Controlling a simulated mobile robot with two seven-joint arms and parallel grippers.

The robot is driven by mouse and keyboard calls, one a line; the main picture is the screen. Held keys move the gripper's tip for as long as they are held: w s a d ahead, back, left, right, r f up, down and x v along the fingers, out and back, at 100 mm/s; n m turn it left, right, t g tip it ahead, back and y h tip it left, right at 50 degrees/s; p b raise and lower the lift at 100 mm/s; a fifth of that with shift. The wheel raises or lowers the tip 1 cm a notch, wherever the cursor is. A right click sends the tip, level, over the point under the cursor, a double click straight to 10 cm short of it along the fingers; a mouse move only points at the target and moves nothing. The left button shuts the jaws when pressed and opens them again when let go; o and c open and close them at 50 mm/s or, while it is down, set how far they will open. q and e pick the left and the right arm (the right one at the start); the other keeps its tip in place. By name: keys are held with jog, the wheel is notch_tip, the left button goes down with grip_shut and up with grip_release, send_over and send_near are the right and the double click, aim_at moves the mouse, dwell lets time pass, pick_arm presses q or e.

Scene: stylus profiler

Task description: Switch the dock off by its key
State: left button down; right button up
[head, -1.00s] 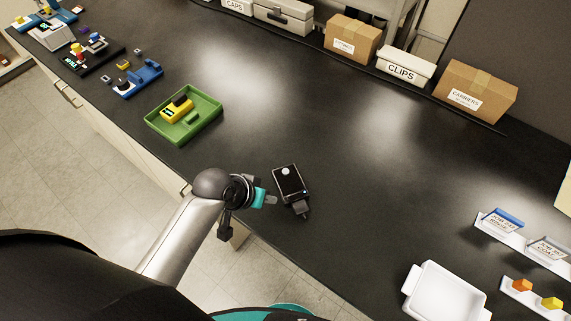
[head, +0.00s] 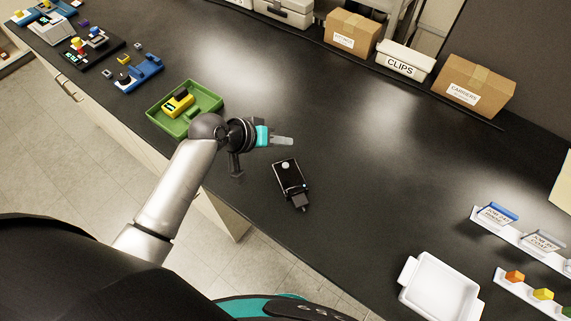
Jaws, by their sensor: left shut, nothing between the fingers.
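The dock appears to be the small black device (head: 289,178) with a round light spot on its top, lying on the dark bench near its front edge. A dark block sits at its lower end; whether this is the key I cannot tell. My left gripper (head: 290,141) is shut and empty, above and behind the device, apart from it, with its fingers pointing right. My right gripper is not in view.
A green tray (head: 160,116) with a yellow device (head: 178,101) stands left of my left gripper. A white tray (head: 405,268) and label holders (head: 497,215) are at the lower right. Boxes, one of them a carton (head: 474,84), line the back. The bench middle is clear.

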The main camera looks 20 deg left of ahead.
pick_arm(q)
jog(key=b, duration=0.6)
send_over(282, 169)
notch_tip(282, 169, down, 7)
jog(key=shift+f, duration=0.1)
jog(key=shift+f+b, duration=0.5)
jog(key=shift+f, duration=0.05)
jog(key=shift+f, duration=0.1)
dwell(1.2)
jog(key=shift+f, duration=0.3)
jog(key=shift+f, duration=0.4)
dwell(0.4)
dwell(0.4)
jog(key=shift+r+p, duration=0.8)
jog(key=shift+r, duration=0.05)
